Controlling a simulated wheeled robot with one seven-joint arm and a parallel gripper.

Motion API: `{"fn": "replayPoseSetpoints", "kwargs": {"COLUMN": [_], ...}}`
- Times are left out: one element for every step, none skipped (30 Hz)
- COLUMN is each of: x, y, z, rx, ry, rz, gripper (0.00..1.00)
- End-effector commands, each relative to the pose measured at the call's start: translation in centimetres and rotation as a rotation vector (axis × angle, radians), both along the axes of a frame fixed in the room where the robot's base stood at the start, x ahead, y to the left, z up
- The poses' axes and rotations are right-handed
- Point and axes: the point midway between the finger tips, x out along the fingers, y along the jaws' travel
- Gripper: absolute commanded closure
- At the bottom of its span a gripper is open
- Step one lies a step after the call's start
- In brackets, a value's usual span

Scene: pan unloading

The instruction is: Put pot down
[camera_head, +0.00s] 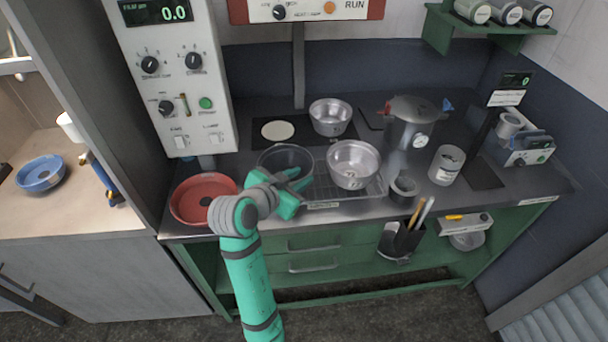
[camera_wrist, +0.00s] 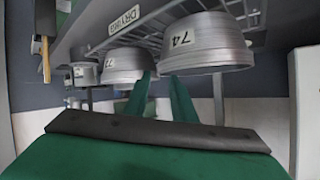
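A round pot (camera_head: 286,156), dark and see-through looking in the head view, stands at the left of the wire drying rack (camera_head: 322,192). It appears as a metal pot marked 74 (camera_wrist: 208,42) in the wrist view, which is upside down. A second shiny metal pot (camera_head: 353,166) stands on the rack to its right, marked 72 in the wrist view (camera_wrist: 124,66). My gripper (camera_head: 302,187) is at the front of the counter, beside the first pot. Its two fingers are apart, with nothing seen between them. Whether a finger touches the rim is unclear.
A red bowl (camera_head: 201,200) stands left of my gripper. A third metal pot (camera_head: 330,118) is behind, next to a pale disc (camera_head: 278,130). A large lidded pot (camera_head: 410,124), a white canister (camera_head: 446,166) and a dark cup (camera_head: 403,189) crowd the right. A tool holder (camera_head: 400,243) hangs in front.

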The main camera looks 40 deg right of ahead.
Motion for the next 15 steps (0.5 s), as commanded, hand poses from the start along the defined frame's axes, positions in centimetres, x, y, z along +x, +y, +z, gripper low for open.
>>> {"fn": "replayPoseSetpoints", "kwargs": {"x": [-0.2,-0.5,-0.7,-0.9,-1.1,-1.4,-1.5,-1.7,-1.9,-2.1,-2.2,-2.4,-2.5,-2.6,-2.6], "y": [1.0,1.6,2.3,2.8,3.3,3.9,4.4,4.8,5.3,5.7,6.0,6.4,6.6,6.8,7.1], "z": [0.5,0.8,1.2,1.4,1.7,2.0,2.2,2.5,2.7,2.9,3.1,3.3,3.4,3.5,3.6], "rx": [0.000,-0.001,-0.002,-0.001,-0.001,0.000,-0.001,-0.001,-0.001,-0.001,-0.001,0.000,0.000,0.000,-0.001], "ry": [-0.002,-0.003,-0.002,-0.002,-0.003,-0.002,-0.003,-0.003,-0.001,-0.001,-0.001,-0.001,0.000,0.000,-0.001], "rz": [0.004,0.004,0.005,0.005,0.005,0.004,0.004,0.004,0.004,0.004,0.004,0.002,0.002,0.002,0.003], "gripper": [0.76,0.76,0.76,0.76,0.76,0.76,0.76,0.76,0.76,0.76,0.76,0.76,0.76,0.76,0.76]}}
